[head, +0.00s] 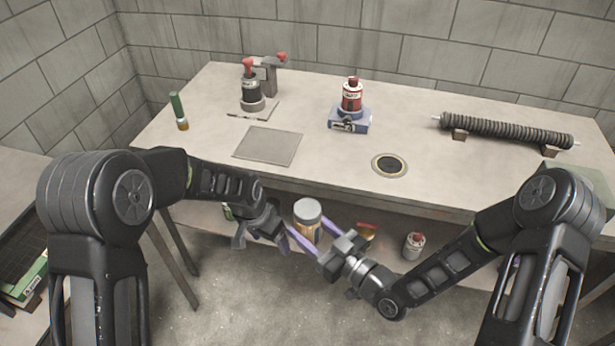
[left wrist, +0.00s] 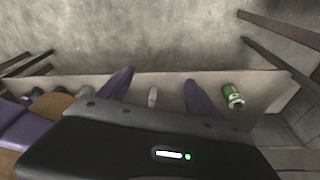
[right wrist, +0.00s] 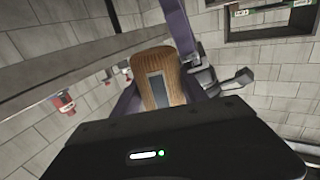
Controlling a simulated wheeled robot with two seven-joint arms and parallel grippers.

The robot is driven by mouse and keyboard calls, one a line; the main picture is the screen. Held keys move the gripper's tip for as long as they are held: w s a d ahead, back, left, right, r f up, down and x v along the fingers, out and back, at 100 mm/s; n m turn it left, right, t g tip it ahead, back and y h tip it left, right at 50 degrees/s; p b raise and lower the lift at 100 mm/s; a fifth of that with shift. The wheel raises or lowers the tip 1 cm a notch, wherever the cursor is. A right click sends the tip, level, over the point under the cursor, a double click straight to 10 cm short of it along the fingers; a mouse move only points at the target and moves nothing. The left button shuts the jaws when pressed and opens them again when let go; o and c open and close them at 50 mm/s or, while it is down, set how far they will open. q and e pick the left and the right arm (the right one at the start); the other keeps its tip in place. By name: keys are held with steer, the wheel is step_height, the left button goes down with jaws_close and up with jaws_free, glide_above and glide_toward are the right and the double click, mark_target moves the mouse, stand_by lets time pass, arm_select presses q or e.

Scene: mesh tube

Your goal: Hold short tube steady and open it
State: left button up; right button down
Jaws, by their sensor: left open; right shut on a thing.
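The short tube (head: 308,218) has a pale grey lid and a tan body in the head view, and it is in front of the table's front edge. My right gripper (head: 322,235) is shut on it. In the right wrist view the tube (right wrist: 158,78) shows a brown ribbed body with a grey patch between the purple fingers. My left gripper (head: 291,242) is open, just left of the tube in the head view. The left wrist view shows its fingers (left wrist: 158,100) spread with nothing gripped. The tube's brown body (left wrist: 52,106) appears left of them, partly hidden.
The table (head: 320,172) holds a dark bottle (head: 250,92), a red bottle (head: 352,95) on a blue stand, a green tube (head: 178,110), a flat plate (head: 268,145), a round disc (head: 389,165) and a long ribbed tube (head: 507,131). A lower shelf holds a small jar (head: 413,244).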

arm_select(q)
steer(key=w+d+r+m, duration=0.2)
steer(key=w+r, duration=0.2)
steer(key=r, duration=0.5)
step_height(320, 180, up, 16)
steer(key=m+g+y, duration=0.2)
steer(key=m, duration=0.1)
glide_above(308, 208)
steer(key=shift+r, duration=0.15)
steer(key=shift+a, duration=0.1)
steer(key=shift+f, duration=4.05)
